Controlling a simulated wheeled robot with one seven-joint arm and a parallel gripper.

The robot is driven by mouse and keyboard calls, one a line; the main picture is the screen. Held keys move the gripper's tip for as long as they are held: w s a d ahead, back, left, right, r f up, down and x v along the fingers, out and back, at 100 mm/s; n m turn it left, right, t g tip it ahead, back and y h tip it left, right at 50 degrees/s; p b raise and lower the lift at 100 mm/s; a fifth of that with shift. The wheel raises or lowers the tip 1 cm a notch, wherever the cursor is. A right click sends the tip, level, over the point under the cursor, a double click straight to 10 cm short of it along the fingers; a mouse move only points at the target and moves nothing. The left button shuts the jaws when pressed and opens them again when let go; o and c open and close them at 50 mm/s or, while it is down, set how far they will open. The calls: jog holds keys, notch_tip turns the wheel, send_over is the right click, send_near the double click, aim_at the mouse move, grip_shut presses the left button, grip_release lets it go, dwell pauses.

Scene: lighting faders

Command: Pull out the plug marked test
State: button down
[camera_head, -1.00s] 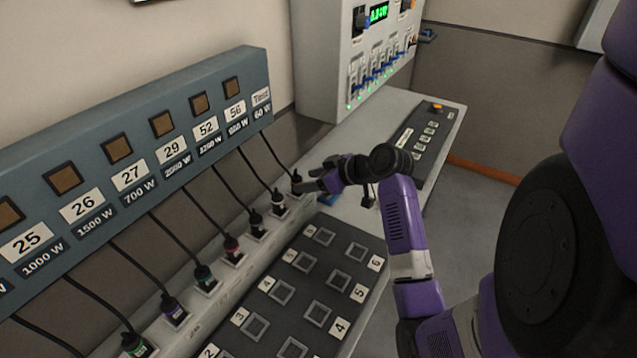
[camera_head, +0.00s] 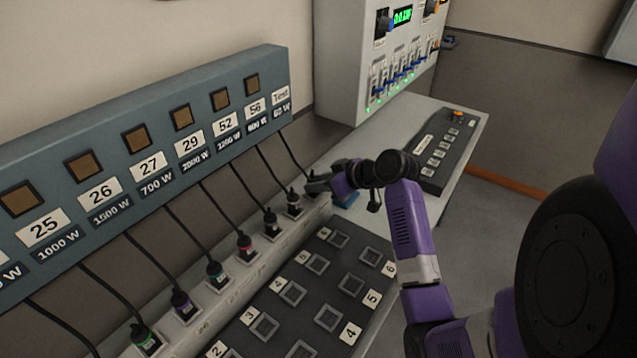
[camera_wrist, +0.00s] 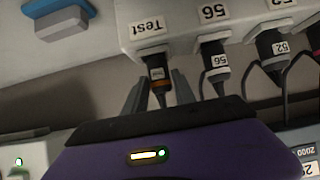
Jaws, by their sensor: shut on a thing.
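The plug marked test (camera_wrist: 157,72) is black with an orange band and sits below a white Test label (camera_wrist: 149,27) in the wrist view. My gripper (camera_wrist: 158,90) has one finger on each side of this plug and is shut on it. The plug appears to be still at its socket in the white strip. In the head view my gripper (camera_head: 316,184) is at the far end of the plug row, and its fingers mostly hide the plug. The Test 60 W label (camera_head: 281,101) is on the blue-grey panel above.
The neighbouring plug 56 (camera_wrist: 216,66) stands close beside my gripper, with plug 52 (camera_wrist: 271,55) beyond it. Cords hang from the blue-grey panel (camera_head: 150,110). A dark pad board (camera_head: 320,290) lies in front, and a fader box (camera_head: 345,70) stands behind.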

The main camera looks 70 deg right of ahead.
jog(key=shift+r, duration=0.3)
jog(key=shift+r+p, duration=1.9)
jog(key=shift+r, duration=0.2)
